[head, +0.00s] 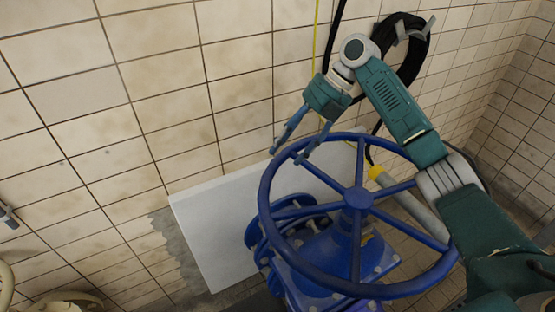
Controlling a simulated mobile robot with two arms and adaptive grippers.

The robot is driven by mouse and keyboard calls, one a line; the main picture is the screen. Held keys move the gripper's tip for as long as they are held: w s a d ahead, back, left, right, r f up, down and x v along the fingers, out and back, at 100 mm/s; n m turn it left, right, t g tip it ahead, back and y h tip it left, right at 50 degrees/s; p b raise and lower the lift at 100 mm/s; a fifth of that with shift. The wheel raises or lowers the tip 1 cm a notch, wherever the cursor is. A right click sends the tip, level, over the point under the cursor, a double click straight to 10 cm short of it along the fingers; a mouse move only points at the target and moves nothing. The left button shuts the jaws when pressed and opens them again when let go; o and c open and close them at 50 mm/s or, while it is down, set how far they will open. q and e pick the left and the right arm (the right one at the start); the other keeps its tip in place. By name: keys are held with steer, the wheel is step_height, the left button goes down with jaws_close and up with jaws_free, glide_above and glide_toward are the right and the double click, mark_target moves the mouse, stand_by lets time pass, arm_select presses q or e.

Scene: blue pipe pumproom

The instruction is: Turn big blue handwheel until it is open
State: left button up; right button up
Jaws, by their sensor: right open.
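The big blue handwheel (268,236) sits right of centre, a spoked ring on a blue valve body (318,270) with flange bolts. My right arm comes in from the right and reaches over the wheel. My right gripper (285,157) is open, its two fingers pointing down and left at the upper left part of the rim. The fingertips overlap the rim in the picture; I cannot tell whether they touch it. Nothing is seen held. My left gripper is not in view.
A tiled wall (130,80) fills the back. A white panel (210,235) leans behind the valve. A coiled black hose (415,60) hangs on the wall behind my right arm. A grey pipe with a yellow collar (376,172) passes behind the wheel.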

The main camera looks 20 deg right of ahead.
steer(key=shift+v, duration=2.2)
